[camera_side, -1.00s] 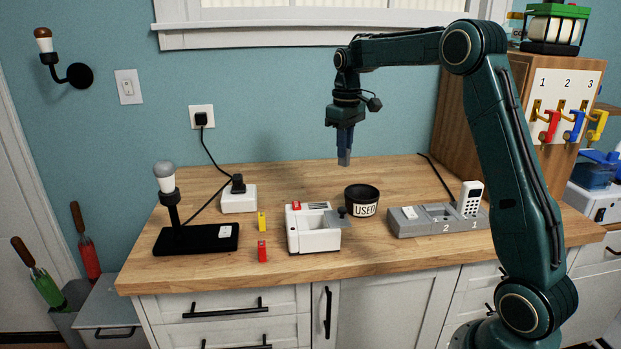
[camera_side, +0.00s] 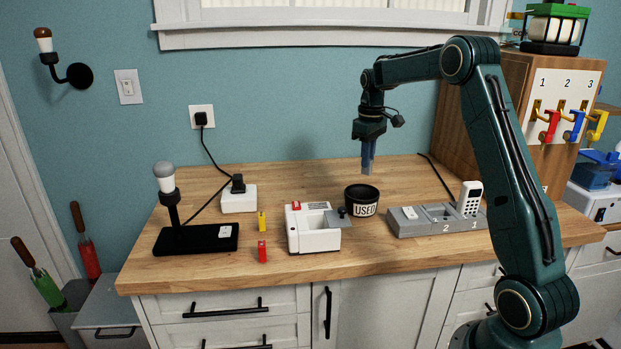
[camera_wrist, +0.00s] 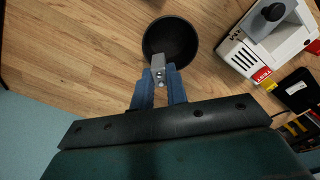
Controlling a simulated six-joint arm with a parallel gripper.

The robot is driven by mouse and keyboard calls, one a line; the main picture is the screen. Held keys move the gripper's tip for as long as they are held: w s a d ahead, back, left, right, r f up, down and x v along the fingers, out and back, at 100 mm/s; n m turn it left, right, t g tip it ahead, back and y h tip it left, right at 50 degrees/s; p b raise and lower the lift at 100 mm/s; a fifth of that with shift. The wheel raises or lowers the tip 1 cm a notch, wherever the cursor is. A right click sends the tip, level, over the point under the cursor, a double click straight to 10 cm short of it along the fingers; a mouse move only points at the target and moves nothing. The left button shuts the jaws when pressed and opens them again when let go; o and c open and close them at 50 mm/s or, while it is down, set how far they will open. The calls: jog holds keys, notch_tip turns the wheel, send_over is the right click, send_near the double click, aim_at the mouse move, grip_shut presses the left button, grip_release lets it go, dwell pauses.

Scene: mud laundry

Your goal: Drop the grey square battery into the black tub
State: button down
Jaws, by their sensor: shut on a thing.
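The black tub (camera_side: 362,200) marked "USED" stands upright on the wooden counter, between the white box and the grey dock. Its open, dark inside shows in the wrist view (camera_wrist: 171,42). My gripper (camera_side: 367,171) points down above the tub, a short way over its rim. In the wrist view my gripper (camera_wrist: 158,76) is shut on the grey square battery (camera_wrist: 158,63), which sits between the blue fingertips and overlaps the tub's near rim in the picture.
A grey dock (camera_side: 408,228) numbered 1 and 2 holds a white handset (camera_side: 469,198) on the right. Yellow (camera_side: 262,221) and red (camera_side: 262,251) batteries stand left. The counter behind the tub is clear.

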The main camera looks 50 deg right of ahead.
aim_at(367, 174)
jog(key=shift+f, duration=0.1)
jog(key=shift+f, duration=2.9)
jog(key=c, duration=1.3)
grip_release()
notch_tip(367, 174, up, 14)
jog(key=shift+f, duration=0.2)
jog(key=shift+r, duration=0.1)
